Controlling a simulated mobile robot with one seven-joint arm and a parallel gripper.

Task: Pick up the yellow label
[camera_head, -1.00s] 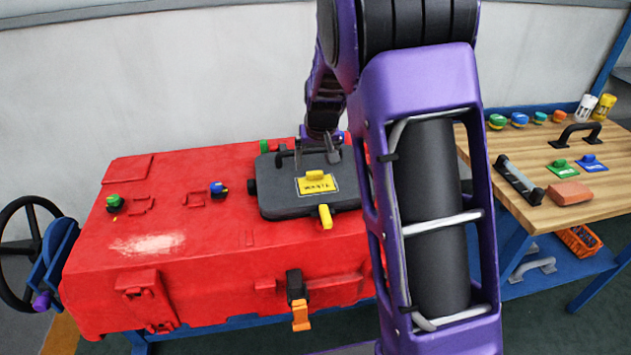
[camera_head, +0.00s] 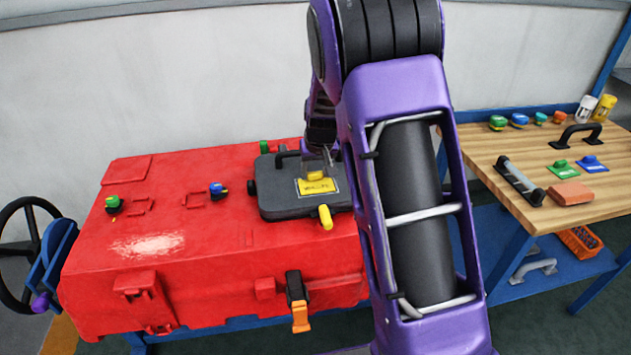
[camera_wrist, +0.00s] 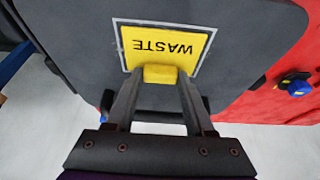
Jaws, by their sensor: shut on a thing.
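The yellow label (camera_head: 319,186) lies flat on the dark grey lid (camera_head: 284,207) of the red tank, inside a white outline. In the wrist view the label (camera_wrist: 175,45) reads "WASTE", upside down, and has a raised yellow grip block at its near edge. My gripper (camera_wrist: 160,75) is shut on this block, with one finger on each side. In the head view my gripper (camera_head: 317,168) is over the lid at the label's far edge. The label appears to rest within its outline on the lid.
The red tank (camera_head: 150,270) carries green and blue knobs, a yellow lever (camera_head: 325,217) and an orange-tipped latch (camera_head: 299,308). A black handle (camera_head: 288,158) stands behind the label. A wooden bench (camera_head: 520,185) with several parts is at right, a black handwheel (camera_head: 30,250) at left.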

